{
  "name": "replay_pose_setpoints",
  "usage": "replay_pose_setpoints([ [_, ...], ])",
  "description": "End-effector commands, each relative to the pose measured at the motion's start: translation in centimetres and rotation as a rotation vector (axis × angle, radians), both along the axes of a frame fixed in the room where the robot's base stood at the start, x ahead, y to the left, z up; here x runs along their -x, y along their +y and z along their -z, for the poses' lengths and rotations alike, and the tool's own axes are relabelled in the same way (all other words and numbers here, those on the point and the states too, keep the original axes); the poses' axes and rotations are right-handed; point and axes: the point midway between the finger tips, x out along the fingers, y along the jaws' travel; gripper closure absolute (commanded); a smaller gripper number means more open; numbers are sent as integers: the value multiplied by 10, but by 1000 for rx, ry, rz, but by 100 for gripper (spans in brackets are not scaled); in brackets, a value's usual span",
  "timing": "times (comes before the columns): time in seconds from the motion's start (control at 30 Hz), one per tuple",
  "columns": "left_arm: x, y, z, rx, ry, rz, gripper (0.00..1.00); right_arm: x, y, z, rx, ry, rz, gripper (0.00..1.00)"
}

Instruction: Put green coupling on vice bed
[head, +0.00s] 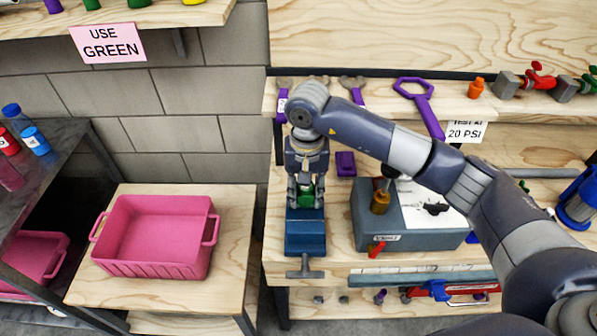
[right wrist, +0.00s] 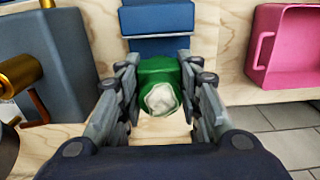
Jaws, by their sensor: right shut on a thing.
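The green coupling (head: 306,198) is between the fingers of my right gripper (head: 306,190), at the far end of the blue vice (head: 305,240) on the workbench. In the right wrist view the green coupling (right wrist: 158,72) sits between both fingers (right wrist: 160,95), with a pale, whitish end facing the camera. The blue vice (right wrist: 157,18) is just beyond it there. I cannot tell whether the coupling touches the vice. The gripper hides part of the coupling in the head view. My left gripper is not in view.
A grey box with a brass fitting (head: 380,202) stands right of the vice. A small purple block (head: 345,163) lies behind. A pink bin (head: 160,240) sits on a side table at left. Wrenches and fittings line the back shelf, including a purple wrench (head: 428,112).

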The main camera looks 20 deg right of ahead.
Motion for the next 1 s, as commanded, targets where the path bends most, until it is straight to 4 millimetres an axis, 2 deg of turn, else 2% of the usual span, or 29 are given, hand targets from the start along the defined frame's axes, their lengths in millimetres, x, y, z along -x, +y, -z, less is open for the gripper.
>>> replay_pose_setpoints([
  [0.07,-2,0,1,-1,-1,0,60,1,0,2,0,1,-1,95],
  [0.17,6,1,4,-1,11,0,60,1,0,8,1,1,0,95],
  [0.4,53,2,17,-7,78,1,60,1,0,35,0,3,0,95],
  [0.5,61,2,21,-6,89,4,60,1,0,46,-1,2,0,95],
  [0.63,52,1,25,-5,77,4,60,1,1,57,-2,2,-1,95],
  [0.83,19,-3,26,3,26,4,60,1,0,67,-1,0,-1,95],
  [1.0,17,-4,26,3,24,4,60,1,0,68,0,0,-1,95],
])
